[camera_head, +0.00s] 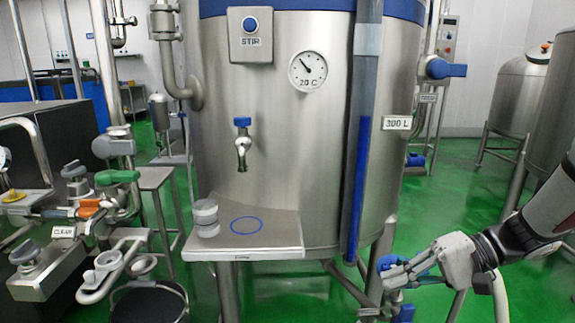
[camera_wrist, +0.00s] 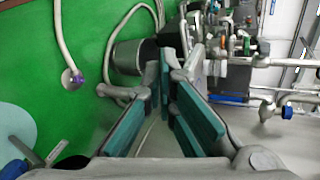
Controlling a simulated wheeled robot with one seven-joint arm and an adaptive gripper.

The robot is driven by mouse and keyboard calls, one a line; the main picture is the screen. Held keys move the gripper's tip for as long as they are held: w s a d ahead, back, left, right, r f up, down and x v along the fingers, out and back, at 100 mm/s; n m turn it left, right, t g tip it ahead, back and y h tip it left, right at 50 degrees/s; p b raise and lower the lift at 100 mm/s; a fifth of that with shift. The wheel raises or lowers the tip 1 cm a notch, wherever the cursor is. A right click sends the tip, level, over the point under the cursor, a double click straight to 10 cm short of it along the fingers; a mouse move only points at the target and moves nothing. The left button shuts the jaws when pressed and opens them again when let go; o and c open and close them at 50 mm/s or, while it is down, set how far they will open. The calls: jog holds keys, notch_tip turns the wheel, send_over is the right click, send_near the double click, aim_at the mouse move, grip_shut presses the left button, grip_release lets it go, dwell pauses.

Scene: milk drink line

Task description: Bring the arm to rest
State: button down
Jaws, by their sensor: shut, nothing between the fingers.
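My gripper (camera_head: 386,278) is in the lower right of the head view, pointing left at the end of my arm, which reaches in from the right edge. It is low, beside the right front leg of the steel tank (camera_head: 275,150). Blue parts show right behind and beside its fingers; I cannot tell whether it touches them. In the wrist view the gripper's teal finger pads (camera_wrist: 164,75) come together at the tips, with nothing held between them.
A shelf (camera_head: 270,246) on the tank front holds grey round pieces (camera_head: 206,217) beside a blue ring mark. A blue-handled tap (camera_head: 242,145) is above it. Pipework (camera_head: 75,215) and a dark bucket (camera_head: 150,302) stand left. Green floor (camera_head: 445,190) is open right of the tank.

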jog(key=s+a+r+n+g+h, duration=0.1)
jog(key=s+a+r+g+h, duration=0.15)
jog(key=s, duration=0.55)
jog(key=s+a+r+n+g+h, duration=0.1)
jog(key=s+a+r+n+h, duration=0.2)
jog(key=s, duration=0.5)
jog(key=s+d+t+h, duration=0.1)
jog(key=s+d+h, duration=0.1)
jog(key=s+h, duration=0.25)
jog(key=s+d+t+h, duration=0.2)
jog(key=s+d+h, duration=0.1)
jog(key=s, duration=0.3)
notch_tip(320, 180, up, 25)
jog(key=t+p, duration=0.3)
jog(key=p, duration=2)
jog(key=shift+r+m, duration=0.15)
jog(key=shift+m, duration=0.25)
jog(key=shift+d+t, duration=0.15)
jog(key=shift+t, duration=0.1)
